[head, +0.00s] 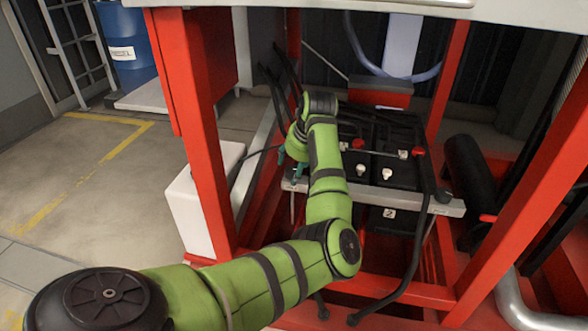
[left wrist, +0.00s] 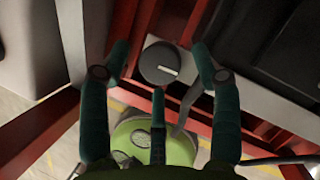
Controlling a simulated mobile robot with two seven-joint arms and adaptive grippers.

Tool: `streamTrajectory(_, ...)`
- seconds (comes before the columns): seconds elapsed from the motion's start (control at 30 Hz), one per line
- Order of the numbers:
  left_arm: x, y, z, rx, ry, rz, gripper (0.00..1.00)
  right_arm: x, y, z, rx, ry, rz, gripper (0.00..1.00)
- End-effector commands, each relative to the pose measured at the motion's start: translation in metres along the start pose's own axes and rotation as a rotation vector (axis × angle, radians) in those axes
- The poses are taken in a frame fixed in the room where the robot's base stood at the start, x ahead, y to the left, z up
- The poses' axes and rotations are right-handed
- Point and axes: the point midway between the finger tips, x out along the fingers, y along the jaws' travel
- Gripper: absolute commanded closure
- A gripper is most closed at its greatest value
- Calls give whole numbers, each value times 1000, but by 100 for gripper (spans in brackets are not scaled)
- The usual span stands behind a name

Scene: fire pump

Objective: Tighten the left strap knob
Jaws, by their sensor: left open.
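The left strap knob (left wrist: 160,63) is a dark round knob with a pale line across its face, seen in the left wrist view. My left gripper (left wrist: 159,57) is open, with its teal fingers on both sides of the knob and a visible gap on each side. In the head view my left gripper (head: 292,167) is at the left end of the grey strap bar (head: 410,201), and my arm and gripper hide the left knob there. My right gripper is not in view.
Black batteries (head: 376,165) with red and white terminal caps sit behind the bar. Red frame posts (head: 195,130) stand left and right, close to my arm. A white box (head: 205,200) is at the left. Black cables hang near the gripper and bar.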

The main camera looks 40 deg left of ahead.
Motion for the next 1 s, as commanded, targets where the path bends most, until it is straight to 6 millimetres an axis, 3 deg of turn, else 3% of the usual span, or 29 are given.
streamTrajectory(0.4, 7, 0, 1, -1, -2, 0, 37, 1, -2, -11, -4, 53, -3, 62)
streamTrajectory(0.53, 7, 0, 1, -1, -2, 0, 89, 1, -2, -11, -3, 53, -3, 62)
streamTrajectory(0.87, 6, 0, 3, 11, -9, -10, 90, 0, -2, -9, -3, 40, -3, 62)
streamTrajectory(1.0, 5, 0, 3, 51, -7, -28, 90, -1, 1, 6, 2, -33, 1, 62)
